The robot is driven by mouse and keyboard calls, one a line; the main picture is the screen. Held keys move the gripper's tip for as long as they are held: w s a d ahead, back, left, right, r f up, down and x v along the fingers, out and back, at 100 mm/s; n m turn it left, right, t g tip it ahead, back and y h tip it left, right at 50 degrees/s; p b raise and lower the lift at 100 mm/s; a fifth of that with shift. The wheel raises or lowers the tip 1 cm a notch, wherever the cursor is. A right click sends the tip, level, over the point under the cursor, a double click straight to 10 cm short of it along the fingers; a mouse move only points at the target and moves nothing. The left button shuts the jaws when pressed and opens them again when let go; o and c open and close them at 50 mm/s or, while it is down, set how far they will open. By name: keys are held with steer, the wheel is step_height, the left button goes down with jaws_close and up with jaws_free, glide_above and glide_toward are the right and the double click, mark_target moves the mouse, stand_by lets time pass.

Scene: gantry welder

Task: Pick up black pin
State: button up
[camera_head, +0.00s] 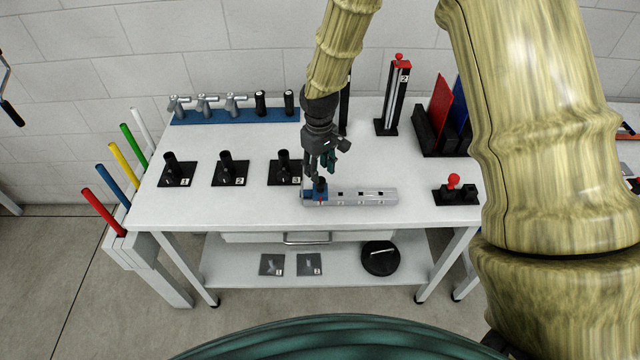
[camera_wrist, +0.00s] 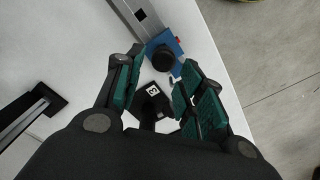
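A black pin (camera_head: 320,185) with a round top stands in a blue block (camera_head: 309,194) at the left end of a grey rail (camera_head: 360,196) on the table. In the wrist view the round black top (camera_wrist: 163,58) sits on the blue block (camera_wrist: 174,43), just beyond and between my fingertips. My gripper (camera_head: 321,168) points down over this end of the rail. In the wrist view my gripper (camera_wrist: 161,72) is open, its green-padded fingers apart with nothing between them. I cannot tell its exact height above the pin.
Black numbered holders (camera_head: 229,170) stand left of the rail, one (camera_wrist: 152,101) close to my gripper. Behind are a blue rack (camera_head: 215,115) with handles and black pins, and a tall black stand (camera_head: 392,105). A red-knobbed fixture (camera_head: 454,186) stands right. The table's front strip is clear.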

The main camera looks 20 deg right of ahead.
mark_target(320, 190)
steer(key=shift+s+f+p, duration=0.25)
steer(key=shift+f+p, duration=0.25)
steer(key=shift+p, duration=0.05)
steer(key=shift+s+f+p, duration=0.1)
steer(key=shift+f+p, duration=0.85)
steer(key=shift+f, duration=1.1)
steer(key=c, duration=0.9)
